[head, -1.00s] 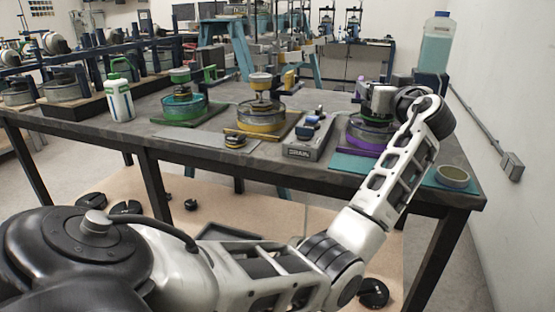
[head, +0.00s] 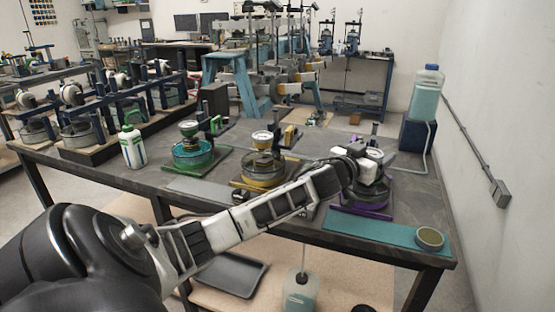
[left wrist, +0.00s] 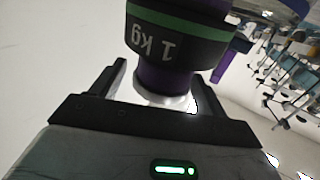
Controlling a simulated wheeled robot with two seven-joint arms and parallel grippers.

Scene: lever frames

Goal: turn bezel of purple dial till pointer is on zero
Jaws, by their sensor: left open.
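The purple apparatus (head: 362,212) stands at the right end of the bench in the head view, partly hidden by my left arm. A small round dial face (head: 374,153) shows at its top, too small to read its pointer. My left gripper (head: 368,168) is at this apparatus. In the left wrist view my open left gripper (left wrist: 160,98) has one finger on either side of a purple part with a pale rim (left wrist: 165,98). I cannot tell whether the fingers touch it. A dark band marked "1 kg" (left wrist: 170,42) with a green stripe lies beyond. My right gripper is not in view.
Yellow (head: 262,170) and green (head: 192,152) apparatus stand to the left on the bench. A teal mat (head: 375,232) with a round tin (head: 429,238) lies in front. A bottle (head: 425,92) on a dark blue block (head: 416,135) stands behind right.

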